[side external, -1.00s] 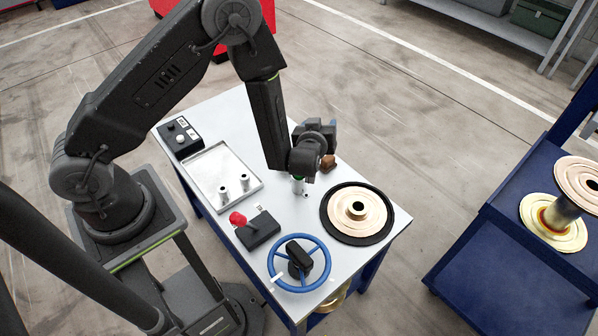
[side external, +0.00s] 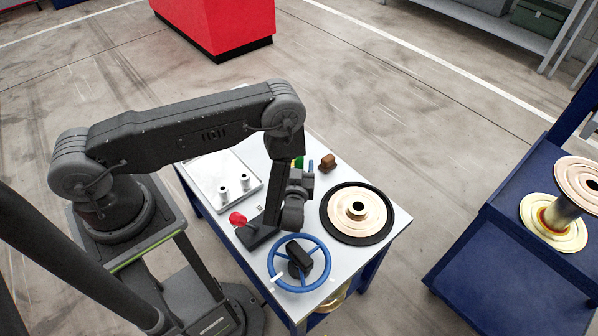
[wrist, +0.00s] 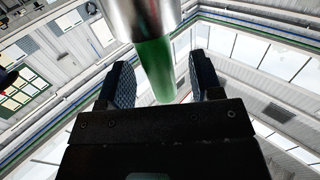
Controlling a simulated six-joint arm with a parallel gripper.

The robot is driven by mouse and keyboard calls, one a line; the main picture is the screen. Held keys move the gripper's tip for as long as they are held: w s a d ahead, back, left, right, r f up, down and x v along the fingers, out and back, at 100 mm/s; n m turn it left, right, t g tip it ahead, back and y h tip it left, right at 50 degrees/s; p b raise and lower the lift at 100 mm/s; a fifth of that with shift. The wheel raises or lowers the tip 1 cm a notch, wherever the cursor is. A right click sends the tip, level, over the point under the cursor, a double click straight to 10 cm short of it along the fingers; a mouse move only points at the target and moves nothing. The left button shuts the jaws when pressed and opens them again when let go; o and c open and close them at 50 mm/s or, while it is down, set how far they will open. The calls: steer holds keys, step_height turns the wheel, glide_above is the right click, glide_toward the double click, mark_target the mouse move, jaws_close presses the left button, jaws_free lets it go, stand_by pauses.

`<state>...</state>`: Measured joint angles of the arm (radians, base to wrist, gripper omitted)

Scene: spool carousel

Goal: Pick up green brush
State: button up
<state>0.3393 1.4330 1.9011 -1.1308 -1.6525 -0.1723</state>
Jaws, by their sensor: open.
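The green brush (side external: 298,162) shows as a small green piece at my gripper, above the worktable (side external: 330,178). In the wrist view a green cylinder with a shiny metal part (wrist: 155,68) slants between the two dark fingers, with gaps visible on both sides. My gripper (side external: 302,172) is open and tilted upward, with its fingers around the green piece in the picture. The fingers also show in the wrist view (wrist: 163,82). My arm and gripper hide the brush's lower part in the side view, so I cannot tell what supports it.
A copper spool disc (side external: 345,208) on a black ring lies at right. A blue handwheel (side external: 326,262) and a red-knobbed lever (side external: 237,218) are in front. A silver tray (side external: 212,190) with two pegs is at left.

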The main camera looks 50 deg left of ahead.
steer(key=x, duration=0.3)
steer(key=shift+r, duration=0.15)
steer(key=shift+c, duration=0.2)
steer(key=c, duration=1)
steer(key=shift+o, duration=0.2)
steer(key=shift+r, duration=0.1)
step_height(320, 180, up, 10)
